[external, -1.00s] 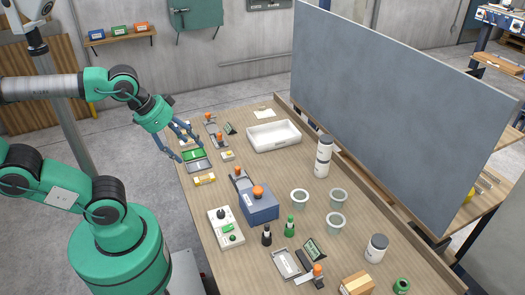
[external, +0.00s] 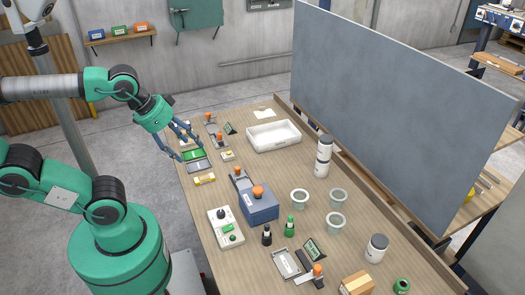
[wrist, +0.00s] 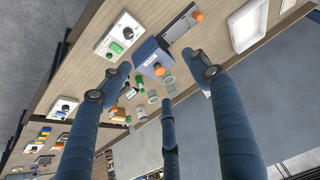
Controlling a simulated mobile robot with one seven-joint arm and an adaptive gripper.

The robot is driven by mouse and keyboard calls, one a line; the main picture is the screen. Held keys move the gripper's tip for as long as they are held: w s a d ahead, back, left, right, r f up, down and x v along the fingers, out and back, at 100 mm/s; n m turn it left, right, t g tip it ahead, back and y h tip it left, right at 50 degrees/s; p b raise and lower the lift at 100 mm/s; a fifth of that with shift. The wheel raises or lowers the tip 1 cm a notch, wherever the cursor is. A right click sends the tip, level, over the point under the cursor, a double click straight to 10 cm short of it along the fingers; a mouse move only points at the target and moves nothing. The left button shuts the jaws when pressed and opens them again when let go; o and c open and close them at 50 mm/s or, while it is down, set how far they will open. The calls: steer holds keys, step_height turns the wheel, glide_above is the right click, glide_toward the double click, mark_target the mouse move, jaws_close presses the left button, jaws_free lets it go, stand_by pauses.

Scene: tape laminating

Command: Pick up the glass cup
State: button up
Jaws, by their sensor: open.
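Three clear glass cups stand upright on the right half of the table in the external view: one nearer the middle (external: 300,198), one at the right (external: 338,198) and one in front (external: 336,222). I cannot tell which one the task means. In the wrist view they look small and far off, near the picture's middle; one cup (wrist: 153,97) shows between the fingers. My gripper (external: 185,145) is open and empty above the table's left edge, well away from the cups. Its three blue fingers are spread wide in the wrist view (wrist: 163,80).
A blue machine with an orange knob (external: 262,208) stands left of the cups. White canisters (external: 323,158) stand behind them, another canister (external: 376,248) in front right. Small bottles (external: 290,227) stand close by. A tall grey panel (external: 400,110) rises along the table's far side.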

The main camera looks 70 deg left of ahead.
steer(key=w, duration=0.1)
steer(key=m+g+p, duration=0.2)
steer(key=g+p, duration=0.2)
steer(key=p, duration=0.7)
glide_above(299, 201)
steer(key=a, duration=0.3)
step_height(299, 201, down, 15)
steer(key=shift+d+r, duration=0.25)
steer(key=shift+f, duration=0.1)
step_height(299, 201, down, 8)
steer(key=w+b, duration=0.1)
steer(key=b, duration=0.1)
steer(key=shift+f, duration=0.2)
